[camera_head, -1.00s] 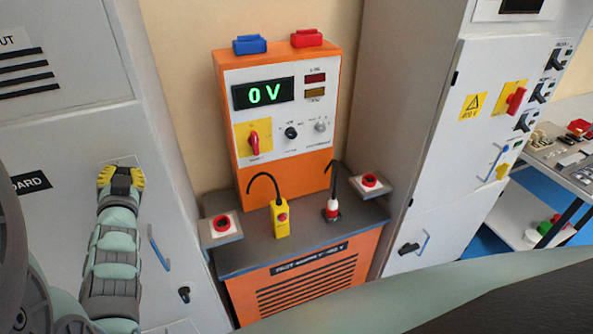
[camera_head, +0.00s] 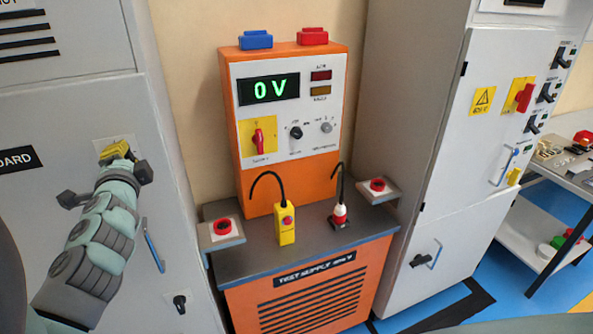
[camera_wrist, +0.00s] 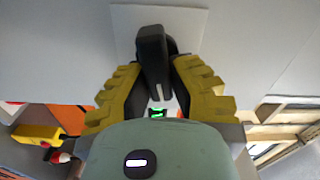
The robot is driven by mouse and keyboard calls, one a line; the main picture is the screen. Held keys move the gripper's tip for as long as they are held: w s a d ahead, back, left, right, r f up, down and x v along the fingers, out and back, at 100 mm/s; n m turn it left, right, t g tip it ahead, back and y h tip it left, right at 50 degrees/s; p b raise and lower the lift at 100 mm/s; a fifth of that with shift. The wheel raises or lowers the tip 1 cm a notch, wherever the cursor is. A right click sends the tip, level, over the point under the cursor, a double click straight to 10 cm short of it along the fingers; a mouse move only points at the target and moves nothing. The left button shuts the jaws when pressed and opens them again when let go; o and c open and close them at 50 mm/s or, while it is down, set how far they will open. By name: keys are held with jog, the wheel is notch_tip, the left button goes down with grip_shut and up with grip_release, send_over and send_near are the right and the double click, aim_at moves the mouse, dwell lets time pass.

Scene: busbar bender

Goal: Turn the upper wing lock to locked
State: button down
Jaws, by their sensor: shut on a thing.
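The upper wing lock (camera_wrist: 153,62) is a black wing-shaped handle on a pale square plate, on the left grey cabinet door. In the wrist view it stands between the yellow ribbed fingers of my gripper (camera_wrist: 158,88), which is shut on it. The wing points lengthwise down the wrist picture. In the head view my gripper (camera_head: 116,152) is at the plate (camera_head: 108,142) and hides the wing, so its angle on the door cannot be read there. A lower wing lock (camera_head: 180,302), black, sits further down the same door, apart from my gripper.
A blue door handle (camera_head: 154,252) is on the left door, right of my arm. An orange test supply (camera_head: 285,190) showing 0 V stands beside it, with a yellow box (camera_head: 286,225) on its ledge. A grey cabinet (camera_head: 480,130) stands to the right.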

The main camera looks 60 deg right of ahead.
jog(key=shift+d+f+m+b, duration=0.15)
jog(key=shift+m+b, duration=0.1)
jog(key=shift+m, duration=0.35)
jog(key=shift+a+f+m+b, duration=0.1)
jog(key=shift+m+b, duration=0.15)
jog(key=shift+m, duration=0.35)
jog(key=c, duration=0.9)
grip_release()
jog(key=shift+o, duration=0.2)
jog(key=shift+r, duration=0.1)
jog(key=shift+s+a, duration=0.4)
jog(key=shift+a, duration=0.05)
jog(key=v, duration=0.6)
jog(key=shift+s, duration=0.2)
